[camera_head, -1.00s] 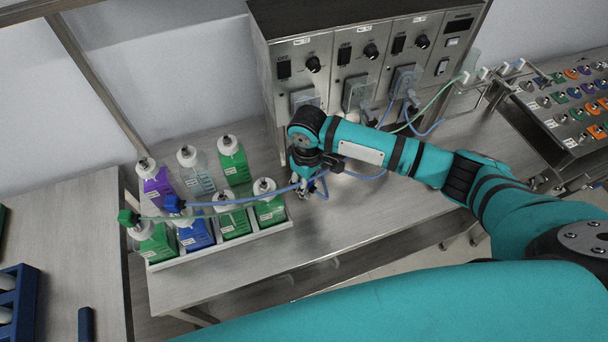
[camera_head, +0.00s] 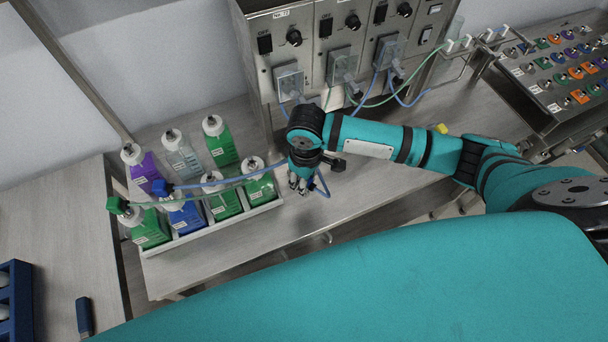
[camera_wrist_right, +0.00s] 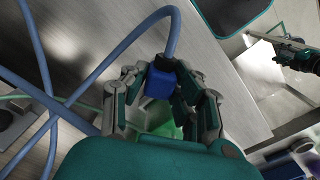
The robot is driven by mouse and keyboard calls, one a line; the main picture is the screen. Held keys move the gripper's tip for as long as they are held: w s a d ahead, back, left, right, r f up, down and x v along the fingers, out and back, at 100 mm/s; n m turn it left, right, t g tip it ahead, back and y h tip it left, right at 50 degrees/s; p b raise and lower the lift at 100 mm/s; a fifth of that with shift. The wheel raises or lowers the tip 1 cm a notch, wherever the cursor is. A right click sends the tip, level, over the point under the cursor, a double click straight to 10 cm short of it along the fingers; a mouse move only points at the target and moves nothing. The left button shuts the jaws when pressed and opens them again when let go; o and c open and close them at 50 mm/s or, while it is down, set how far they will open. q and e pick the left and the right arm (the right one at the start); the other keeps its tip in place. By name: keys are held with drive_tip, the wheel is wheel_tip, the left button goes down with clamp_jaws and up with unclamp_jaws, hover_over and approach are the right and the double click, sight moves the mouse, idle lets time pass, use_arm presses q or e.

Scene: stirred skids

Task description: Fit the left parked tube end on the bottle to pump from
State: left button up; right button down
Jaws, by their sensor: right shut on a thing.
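My right gripper (camera_head: 300,186) is just right of the white bottle tray (camera_head: 212,230) in the head view. In the right wrist view (camera_wrist_right: 160,95) its fingers are shut on a blue tube end (camera_wrist_right: 160,84), with a blue tube (camera_wrist_right: 128,32) looping up from it. In the tray, a front green bottle (camera_head: 151,232) carries a green tube cap (camera_head: 117,205). The blue bottle (camera_head: 187,218) beside it carries a blue one (camera_head: 162,187). Two more green bottles (camera_head: 224,205) (camera_head: 260,188) stand in front. What may be my left gripper (camera_wrist_right: 292,52) shows small in the wrist view; its fingers are unclear.
Purple (camera_head: 146,172), clear (camera_head: 184,160) and green (camera_head: 222,148) bottles stand in the back row. The steel pump unit (camera_head: 300,65) with tubes is behind. A panel of coloured knobs (camera_head: 560,75) is at right. The bench front (camera_head: 210,268) before the tray is clear.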

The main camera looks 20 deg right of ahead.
drive_tip(key=shift+r, duration=0.1)
wheel_tip(320, 180, up, 18)
idle(1.8)
drive_tip(key=a, duration=1)
drive_tip(key=shift+s+a, duration=0.15)
drive_tip(key=shift+a, duration=0.15)
idle(0.4)
drive_tip(key=w, duration=0.6)
drive_tip(key=shift+w, duration=0.3)
drive_tip(key=shift+s+a, duration=0.1)
drive_tip(key=shift+a, duration=0.05)
idle(0.4)
